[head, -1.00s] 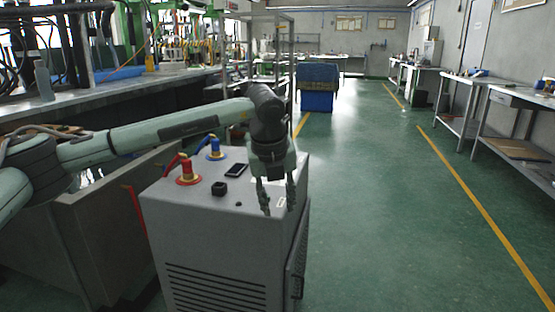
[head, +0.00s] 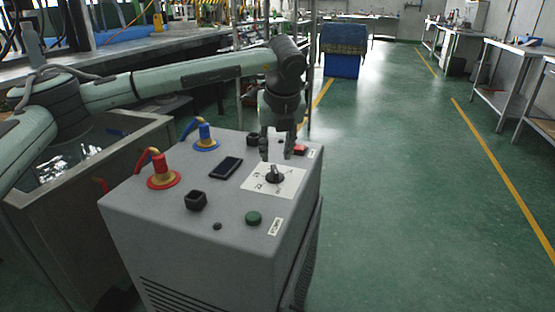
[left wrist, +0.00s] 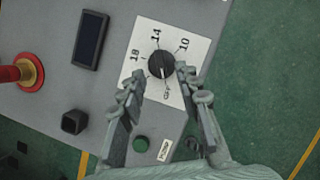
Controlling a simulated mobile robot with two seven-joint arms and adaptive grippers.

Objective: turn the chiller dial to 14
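The chiller dial (head: 274,174) is a black knob on a white card (head: 289,184) on top of the grey chiller (head: 240,236). In the left wrist view the dial (left wrist: 161,65) has labels 18, 14, 10 and OFF around it. Its light mark appears to point down toward OFF. My left gripper (head: 276,156) is open above the far side of the dial, fingers pointing down. In the left wrist view its fingertips (left wrist: 160,72) lie either side of the dial with gaps; contact is not visible. My right gripper is not in view.
A metal bin (head: 150,133) stands left. The floor to the right is clear.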

